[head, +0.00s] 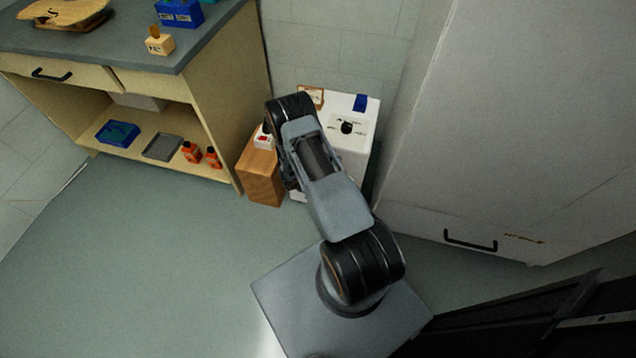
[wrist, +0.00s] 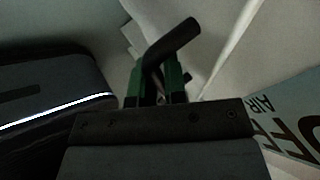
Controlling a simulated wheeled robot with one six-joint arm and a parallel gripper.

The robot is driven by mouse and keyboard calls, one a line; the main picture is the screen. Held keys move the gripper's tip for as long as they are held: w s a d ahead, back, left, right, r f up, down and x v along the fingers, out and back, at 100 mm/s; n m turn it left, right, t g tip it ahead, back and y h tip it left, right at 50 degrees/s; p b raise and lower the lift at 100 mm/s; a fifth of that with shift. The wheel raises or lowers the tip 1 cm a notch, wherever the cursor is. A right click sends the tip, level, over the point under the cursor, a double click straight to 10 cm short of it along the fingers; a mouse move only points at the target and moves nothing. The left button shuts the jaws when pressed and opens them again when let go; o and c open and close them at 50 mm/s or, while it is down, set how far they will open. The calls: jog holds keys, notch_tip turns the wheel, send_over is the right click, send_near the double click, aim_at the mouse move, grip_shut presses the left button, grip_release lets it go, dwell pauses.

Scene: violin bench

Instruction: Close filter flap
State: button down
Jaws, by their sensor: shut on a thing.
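In the wrist view my gripper (wrist: 158,88) has green fingers shut on a black bent handle (wrist: 178,40). The handle's upper end sticks out past the fingertips, in front of pale surfaces. I cannot tell which of these surfaces is the filter flap, or how far it stands open. In the head view the white unit (head: 362,143) stands against the wall, with a black knob on top. My arm covers part of it and hides my gripper there.
A label reading "OFF" and "AIR" (wrist: 288,115) lies right of my gripper. A wooden box (head: 262,180) stands left of the unit. A tall grey cabinet (head: 500,130) is close on the right, and a workbench (head: 190,50) is on the left. The floor at left is clear.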

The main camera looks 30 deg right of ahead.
jog(key=shift+w+d, duration=0.1)
jog(key=shift+w, duration=0.05)
jog(key=c, duration=1.2)
grip_release()
jog(key=shift+r, duration=0.1)
jog(key=p+v, duration=0.4)
jog(key=v, duration=0.9)
jog(key=shift+a+r, duration=0.2)
jog(key=shift+a, duration=0.15)
